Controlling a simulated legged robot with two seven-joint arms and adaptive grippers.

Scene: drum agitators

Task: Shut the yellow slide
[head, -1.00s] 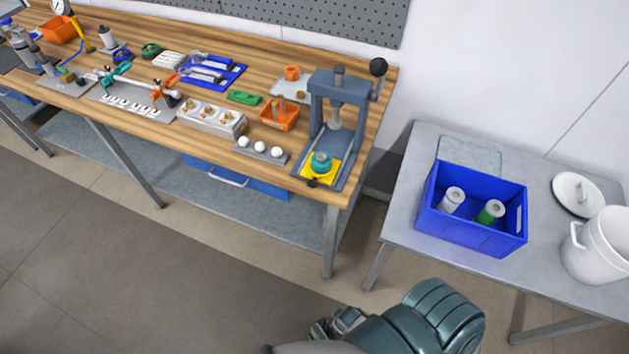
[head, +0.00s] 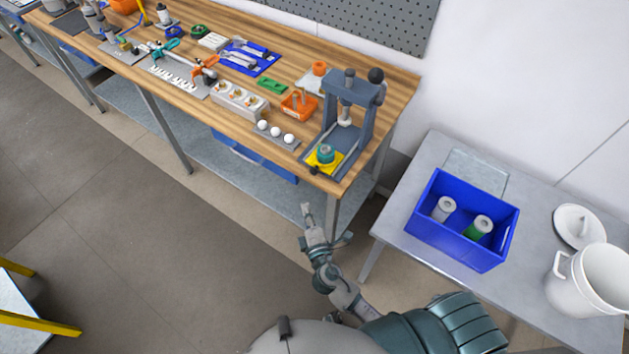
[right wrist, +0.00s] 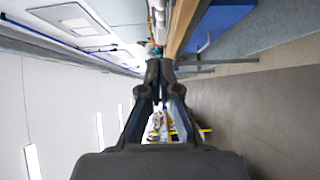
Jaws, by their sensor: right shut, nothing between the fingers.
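The yellow slide (head: 338,163) lies at the front end of the grey press (head: 363,128), at the right end of the wooden bench. It sits forward of the press's ram, with a teal round piece (head: 325,152) on it and a dark knob (head: 313,171) at its front edge. My right gripper (head: 306,208) is shut and empty, in front of the bench and below the slide, apart from it. In the right wrist view its fingers (right wrist: 160,68) meet with nothing between the tips. My left gripper is not in view.
A holder with white balls (head: 276,134) and an orange bin (head: 300,106) stand left of the press. A blue crate (head: 462,222) with two cylinders and a white pot (head: 590,285) stand on the grey table at right. The floor before the bench is clear.

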